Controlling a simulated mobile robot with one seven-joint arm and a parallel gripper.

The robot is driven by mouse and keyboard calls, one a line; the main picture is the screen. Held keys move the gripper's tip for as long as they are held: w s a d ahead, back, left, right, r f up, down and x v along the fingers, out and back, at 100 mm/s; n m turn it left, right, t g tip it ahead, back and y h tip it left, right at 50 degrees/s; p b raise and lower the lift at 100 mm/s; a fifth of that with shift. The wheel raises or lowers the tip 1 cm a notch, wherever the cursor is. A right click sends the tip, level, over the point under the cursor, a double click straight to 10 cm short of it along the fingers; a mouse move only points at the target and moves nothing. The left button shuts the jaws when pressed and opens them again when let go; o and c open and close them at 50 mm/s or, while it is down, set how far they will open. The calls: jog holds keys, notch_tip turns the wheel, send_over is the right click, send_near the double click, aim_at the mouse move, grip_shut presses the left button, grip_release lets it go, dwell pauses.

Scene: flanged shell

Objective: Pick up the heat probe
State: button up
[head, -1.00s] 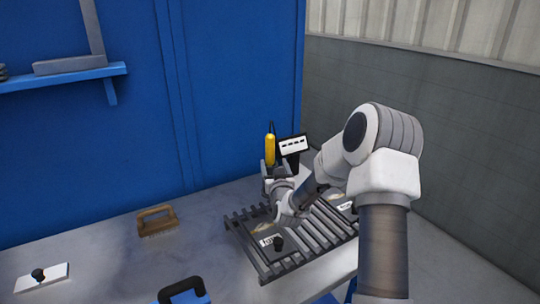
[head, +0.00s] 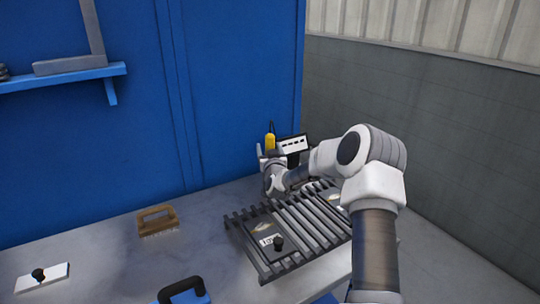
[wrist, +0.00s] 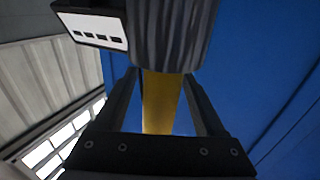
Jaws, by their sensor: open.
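The heat probe appears to be the yellow upright handle (head: 270,141) at the back of the bench in the head view, with a dark lead at its top. My gripper (head: 270,157) is at its lower part and hides it there. In the wrist view, the yellow handle (wrist: 160,105) stands between the two dark fingers of my gripper (wrist: 160,82). The fingers are open, one on each side of it. A grey ribbed cylinder (wrist: 170,35), apparently its holder, adjoins the handle and hides its end. I cannot tell whether a finger touches the handle.
A white-faced display unit (head: 294,145) stands just right of the probe, also in the wrist view (wrist: 92,28). A slatted rack (head: 290,235) with a labelled plate lies in front. A brown brush (head: 157,220) is left. A blue wall (head: 220,100) rises behind.

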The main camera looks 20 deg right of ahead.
jog(key=shift+c, duration=0.4)
grip_shut()
jog(key=shift+r, duration=0.1)
